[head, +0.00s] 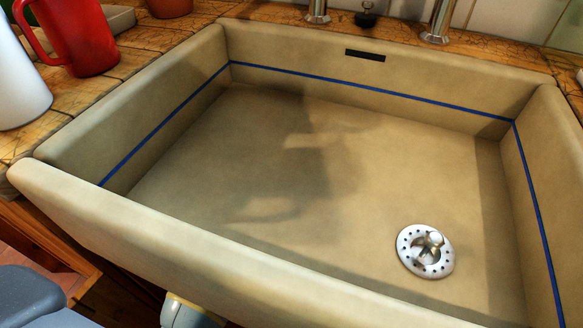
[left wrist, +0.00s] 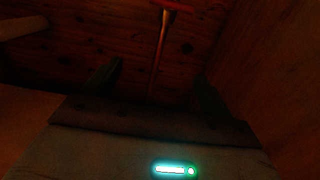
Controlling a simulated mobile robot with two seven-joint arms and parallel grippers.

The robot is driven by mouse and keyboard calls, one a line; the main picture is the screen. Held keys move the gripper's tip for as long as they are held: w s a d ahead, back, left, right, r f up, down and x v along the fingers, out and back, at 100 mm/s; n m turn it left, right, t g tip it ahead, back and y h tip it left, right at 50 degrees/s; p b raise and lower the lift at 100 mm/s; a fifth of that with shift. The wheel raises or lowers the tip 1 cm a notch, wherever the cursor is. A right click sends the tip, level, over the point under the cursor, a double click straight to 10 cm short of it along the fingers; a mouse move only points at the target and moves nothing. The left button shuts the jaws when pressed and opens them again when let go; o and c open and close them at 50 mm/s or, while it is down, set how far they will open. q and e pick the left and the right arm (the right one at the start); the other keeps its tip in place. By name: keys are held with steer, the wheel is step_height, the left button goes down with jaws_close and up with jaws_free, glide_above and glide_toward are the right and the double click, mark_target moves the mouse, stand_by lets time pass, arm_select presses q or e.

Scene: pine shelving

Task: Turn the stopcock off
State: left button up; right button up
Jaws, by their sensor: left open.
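In the dim left wrist view, a thin copper-coloured pipe (left wrist: 161,45) runs up against a dark wooden wall. A red bar-like handle (left wrist: 174,5), which looks like the stopcock's, crosses it at the top edge and is partly cut off. My left gripper (left wrist: 160,70) is open, its two dark fingers apart on either side of the pipe in the picture. It holds nothing, and the handle appears beyond the fingertips. How far off it is, I cannot tell. The stopcock and both grippers are out of the head view.
In the head view a beige sink (head: 110,215) with a blue line and a metal drain (head: 425,251) fills the middle. A red jug (head: 78,38) and a white vessel (head: 18,85) stand on the wooden counter at left. Wooden walls (left wrist: 275,75) close in around my left gripper.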

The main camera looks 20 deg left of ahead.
arm_select(q)
step_height(320, 180, down, 7)
steer(key=w+b, duration=0.2)
steer(key=b, duration=0.2)
steer(key=w+b, duration=0.2)
steer(key=w, duration=0.5)
steer(key=shift+w+d+f+b, duration=0.1)
steer(key=shift+w+f+b, duration=0.05)
steer(key=shift+w+b, duration=0.25)
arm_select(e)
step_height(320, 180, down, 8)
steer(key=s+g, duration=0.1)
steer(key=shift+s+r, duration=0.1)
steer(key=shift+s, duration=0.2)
arm_select(q)
steer(key=c, duration=0.8)
